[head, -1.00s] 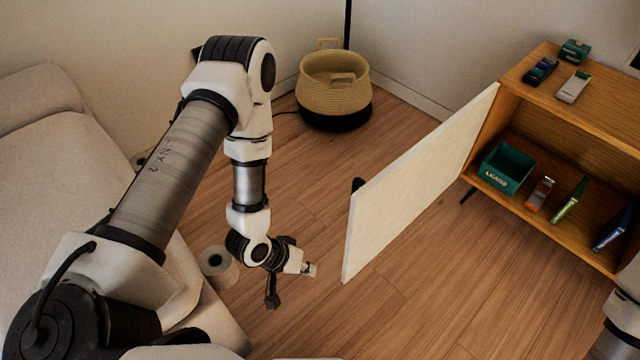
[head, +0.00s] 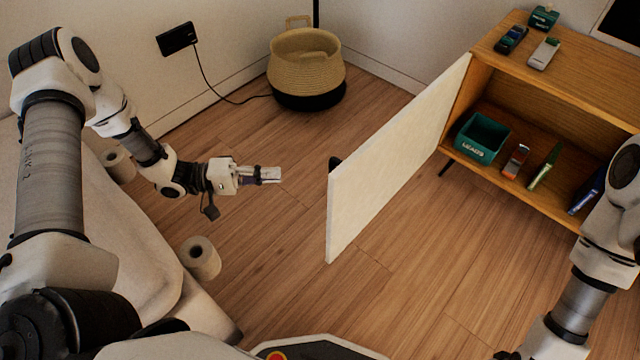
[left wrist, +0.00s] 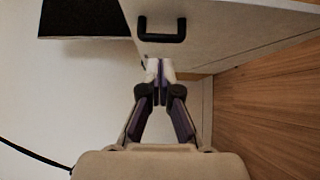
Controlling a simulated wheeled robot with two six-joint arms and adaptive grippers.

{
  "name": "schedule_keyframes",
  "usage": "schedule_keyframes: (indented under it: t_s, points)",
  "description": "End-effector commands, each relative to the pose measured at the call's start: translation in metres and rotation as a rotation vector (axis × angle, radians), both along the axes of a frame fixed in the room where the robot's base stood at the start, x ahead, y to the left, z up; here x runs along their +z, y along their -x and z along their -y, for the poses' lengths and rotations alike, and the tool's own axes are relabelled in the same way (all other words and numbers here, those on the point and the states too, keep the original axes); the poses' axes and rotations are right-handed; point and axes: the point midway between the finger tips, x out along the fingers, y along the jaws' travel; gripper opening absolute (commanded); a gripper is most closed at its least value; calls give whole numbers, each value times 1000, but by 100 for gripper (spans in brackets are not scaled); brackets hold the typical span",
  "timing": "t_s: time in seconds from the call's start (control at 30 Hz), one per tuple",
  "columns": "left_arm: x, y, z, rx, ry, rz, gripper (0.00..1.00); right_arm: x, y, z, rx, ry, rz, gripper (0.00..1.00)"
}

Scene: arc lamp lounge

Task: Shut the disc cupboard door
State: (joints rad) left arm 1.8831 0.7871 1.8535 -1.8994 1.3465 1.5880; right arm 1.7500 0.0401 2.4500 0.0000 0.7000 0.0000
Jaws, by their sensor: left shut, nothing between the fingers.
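The disc cupboard (head: 560,62) stands at the right in the head view. Its pale door (head: 395,165) is swung wide open and sticks out toward me. A black handle (head: 335,163) is on the door's left face, mostly hidden behind the door's edge. In the left wrist view the door (left wrist: 225,35) spans the top right, with the dark handle (left wrist: 162,30) just beyond the fingertips. My left gripper (head: 278,175) is shut and empty, left of the door's free edge and apart from it. My right arm (head: 580,300) is at the lower right; its fingers are not clearly seen.
A teal bin (head: 482,138) and several small devices sit on the cupboard's shelf, more on its top. A woven basket (head: 306,75) stands by the back wall. Paper rolls (head: 200,258) are beside the pale sofa at left. The floor between gripper and door is clear.

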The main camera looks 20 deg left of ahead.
Motion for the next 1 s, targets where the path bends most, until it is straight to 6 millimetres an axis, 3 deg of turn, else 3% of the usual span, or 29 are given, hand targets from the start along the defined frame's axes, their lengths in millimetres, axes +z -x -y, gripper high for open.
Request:
schedule_keyframes:
  t_s: [0.03,0.37,0.5,0.67,1.0]
  points:
    - [-5,-4,10,-6,0,1,0,-10,0,0,0,0,0,40]
    - [-6,-33,76,-6,-3,2,0,-44,0,0,0,0,0,40]
    - [-4,-23,98,-3,-1,-2,0,-53,0,0,0,0,0,40]
    - [-2,-19,109,0,-2,-1,0,-57,0,0,0,0,0,40]
    - [-1,-19,109,1,-2,0,0,-56,0,0,0,0,0,40]
